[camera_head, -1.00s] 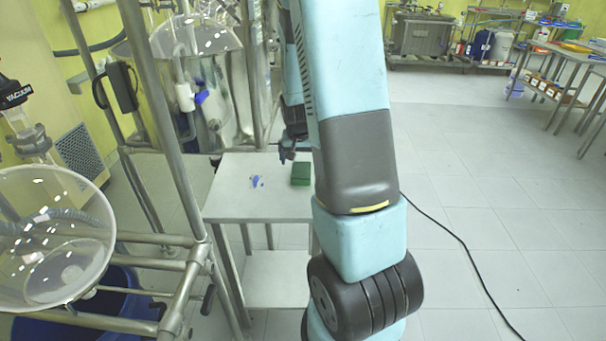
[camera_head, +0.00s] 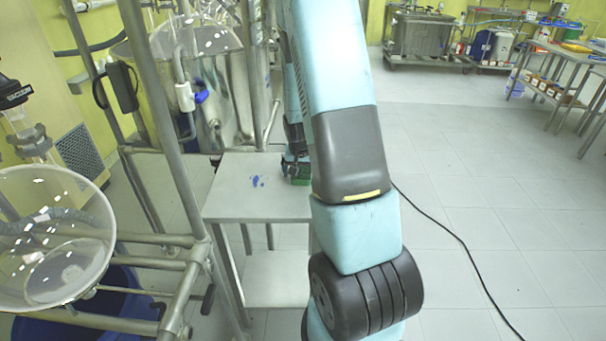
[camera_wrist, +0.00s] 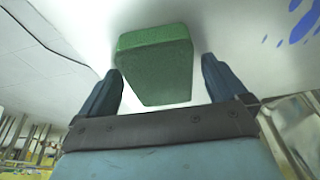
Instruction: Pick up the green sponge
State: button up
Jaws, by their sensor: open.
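The green sponge (camera_wrist: 157,68) is a rectangular block. In the wrist view it lies between the two dark fingers of my open gripper (camera_wrist: 160,84), with a gap visible on each side. In the head view the sponge (camera_head: 298,181) rests on the small grey table (camera_head: 245,205), toward its right side. My gripper (camera_head: 295,160) is right over the sponge there and hides its upper part.
Blue marks (camera_head: 257,181) are on the table left of the sponge. Metal frames with glass reactors (camera_head: 205,80) stand behind and left of the table. A black cable (camera_head: 450,245) runs across the open floor on the right.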

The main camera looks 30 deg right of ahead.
aim_at(302, 168)
jog(key=shift+c, duration=0.3)
jog(key=c, duration=1.1)
jog(key=shift+o, duration=0.2)
jog(key=shift+r, duration=0.1)
jog(key=shift+r, duration=0.25)
notch_tip(302, 168, up, 2)
jog(key=shift+r, duration=0.15)
jog(key=shift+s+a+r, duration=0.6)
jog(key=shift+s+r, duration=1.05)
jog(key=shift+s, duration=0.6)
jog(key=shift+s+a+r, duration=0.65)
jog(key=shift+s+r, duration=1.05)
jog(key=shift+s, duration=0.55)
jog(key=shift+s+a+r, duration=0.6)
jog(key=shift+s+r, duration=1.05)
jog(key=shift+s, duration=0.6)
